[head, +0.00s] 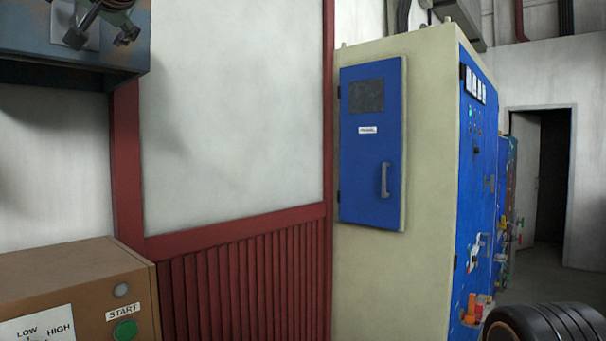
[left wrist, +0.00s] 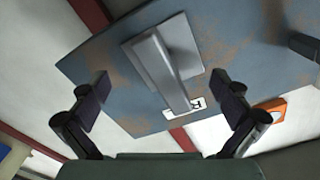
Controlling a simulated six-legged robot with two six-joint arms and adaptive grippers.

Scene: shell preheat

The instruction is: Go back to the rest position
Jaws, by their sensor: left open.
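My left gripper (left wrist: 168,90) shows in the left wrist view with its two dark fingers spread wide. It is open and holds nothing. Beyond the fingers is a worn blue-grey panel (left wrist: 105,68) with rusty patches. A grey metal handle (left wrist: 160,68) on a square plate stands out from it, in line with the gap between the fingers. The fingers look apart from the handle, but the distance is hard to tell. My right gripper is not in view.
In the head view, a worn blue-grey unit (head: 40,72) hangs at the upper left. A brown box (head: 70,268) with a green START button (head: 125,330) stands below it. A cream cabinet (head: 365,275) with a blue door (head: 372,150) stands right of centre. A doorway (head: 552,170) is at the right.

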